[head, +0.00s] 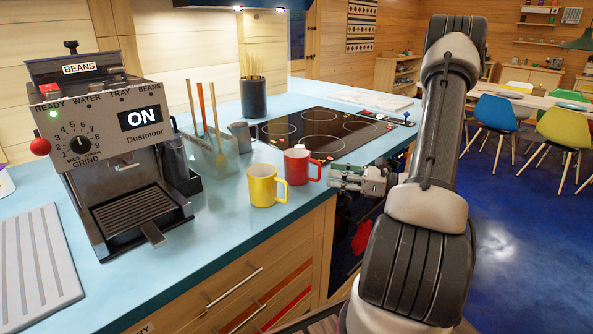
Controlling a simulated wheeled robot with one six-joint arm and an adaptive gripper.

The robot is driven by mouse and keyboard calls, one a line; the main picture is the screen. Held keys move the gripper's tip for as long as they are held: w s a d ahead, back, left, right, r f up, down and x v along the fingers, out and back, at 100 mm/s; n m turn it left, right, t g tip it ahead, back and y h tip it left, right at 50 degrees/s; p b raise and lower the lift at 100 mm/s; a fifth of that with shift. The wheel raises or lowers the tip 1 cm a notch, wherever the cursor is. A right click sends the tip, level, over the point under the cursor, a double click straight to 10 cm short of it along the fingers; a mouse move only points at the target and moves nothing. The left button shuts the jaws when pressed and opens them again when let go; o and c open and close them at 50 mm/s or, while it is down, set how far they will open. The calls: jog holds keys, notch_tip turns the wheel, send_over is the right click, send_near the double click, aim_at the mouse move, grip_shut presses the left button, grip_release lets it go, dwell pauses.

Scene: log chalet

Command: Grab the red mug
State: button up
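The red mug (297,166) stands upright on the blue counter, near its front edge and beside the hob. Its handle points right, towards my gripper. My gripper (335,178) is just right of the mug, with its fingers pointing left at the handle. A small gap seems to lie between the fingertips and the handle. The fingers are small in this view, and I cannot tell how far apart they are. Nothing visible is held in them.
A yellow mug (263,186) stands close to the left of the red mug. Behind are a small grey jug (240,137), a utensil holder (213,155) and the black hob (322,133). A coffee machine (110,150) stands left. The counter in front of the machine is clear.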

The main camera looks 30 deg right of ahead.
aim_at(319, 172)
jog(key=x, duration=0.5)
jog(key=shift+w+a, duration=0.1)
jog(key=shift+a, duration=0.25)
jog(key=shift+c, duration=0.4)
grip_shut()
